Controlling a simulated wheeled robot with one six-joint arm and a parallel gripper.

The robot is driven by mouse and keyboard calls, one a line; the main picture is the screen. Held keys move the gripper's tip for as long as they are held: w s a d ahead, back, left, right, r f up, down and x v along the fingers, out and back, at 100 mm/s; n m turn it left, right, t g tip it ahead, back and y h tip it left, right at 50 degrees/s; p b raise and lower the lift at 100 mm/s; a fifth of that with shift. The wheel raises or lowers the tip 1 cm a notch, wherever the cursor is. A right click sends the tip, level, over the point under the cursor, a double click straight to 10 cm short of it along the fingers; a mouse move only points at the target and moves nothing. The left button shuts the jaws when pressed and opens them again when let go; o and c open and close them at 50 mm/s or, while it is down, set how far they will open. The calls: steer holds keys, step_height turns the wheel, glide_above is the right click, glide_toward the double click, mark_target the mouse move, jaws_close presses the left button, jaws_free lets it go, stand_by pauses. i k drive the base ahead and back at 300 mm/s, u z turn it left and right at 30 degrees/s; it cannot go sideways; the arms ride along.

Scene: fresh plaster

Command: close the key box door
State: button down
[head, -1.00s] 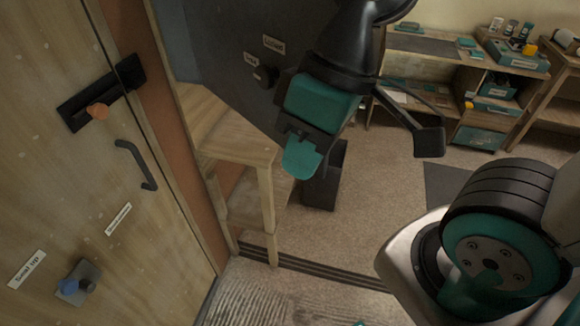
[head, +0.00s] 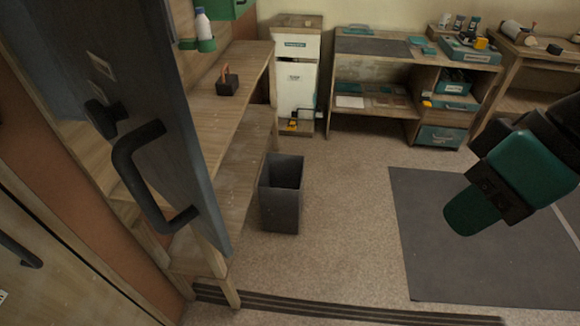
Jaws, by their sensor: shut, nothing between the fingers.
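A dark blue-grey door panel (head: 176,98), which looks like the key box door, stands swung open at the upper left of the head view. It carries a large black pull handle (head: 136,172), a black round knob (head: 104,118) and a small label. The box behind it is mostly hidden or out of frame. My gripper (head: 468,212), with teal fingers, is at the right above the floor mat, well apart from the door. Its fingers are shut and empty.
A wooden shelf bench (head: 232,128) stands behind the door, with a grey bin (head: 281,198) beside it. Shelving (head: 372,70) lines the back wall. A wooden door (head: 62,268) is at the lower left. The carpet in the middle is clear.

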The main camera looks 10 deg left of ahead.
mark_target(107, 52)
steer(key=z, duration=1.05)
steer(key=k, duration=0.95)
steer(key=u, duration=2.7)
